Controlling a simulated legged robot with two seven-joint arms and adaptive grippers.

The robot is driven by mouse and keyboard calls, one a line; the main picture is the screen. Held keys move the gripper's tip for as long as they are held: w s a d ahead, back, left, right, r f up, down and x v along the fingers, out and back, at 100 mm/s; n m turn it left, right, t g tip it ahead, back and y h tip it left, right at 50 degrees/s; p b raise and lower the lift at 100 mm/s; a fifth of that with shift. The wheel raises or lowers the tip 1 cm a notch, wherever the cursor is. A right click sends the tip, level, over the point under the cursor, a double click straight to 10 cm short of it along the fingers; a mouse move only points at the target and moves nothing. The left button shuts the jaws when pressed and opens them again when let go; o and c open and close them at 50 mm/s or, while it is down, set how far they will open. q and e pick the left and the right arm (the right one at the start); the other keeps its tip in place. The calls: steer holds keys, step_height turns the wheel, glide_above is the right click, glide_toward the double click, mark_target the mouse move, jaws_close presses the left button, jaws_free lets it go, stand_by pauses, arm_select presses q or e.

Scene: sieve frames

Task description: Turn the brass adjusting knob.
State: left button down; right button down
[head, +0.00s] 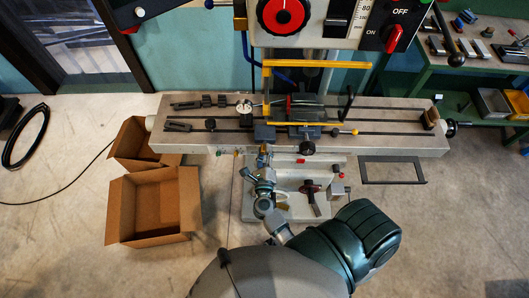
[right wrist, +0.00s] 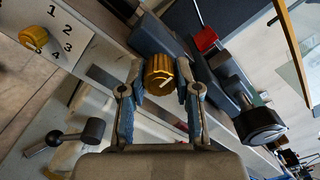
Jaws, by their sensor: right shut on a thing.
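The brass adjusting knob (right wrist: 158,74) is ribbed, with a pale pointer line on its face, in the middle of the right wrist view. My right gripper (right wrist: 160,84) has one finger on each side of it and is shut on it. In the head view my right gripper (head: 263,153) reaches up to the front edge of the machine table (head: 390,146), and the knob is too small to make out clearly there. A second brass knob (right wrist: 33,38) sits on a white plate with black numerals, apart from the gripper. My left gripper is not in view.
A black round knob (right wrist: 260,125) and a black-ended lever (right wrist: 66,137) flank the gripper. A yellow-framed vise area (head: 305,103) stands on the table. Two open cardboard boxes, one at front (head: 153,207), are on the floor at left. Floor at right is clear.

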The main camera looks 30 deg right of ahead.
steer(key=shift+s+a+f, duration=0.1)
steer(key=shift+f, duration=0.3)
steer(key=c, duration=0.8)
jaws_free()
steer(key=shift+r, duration=0.2)
steer(key=v, duration=1.2)
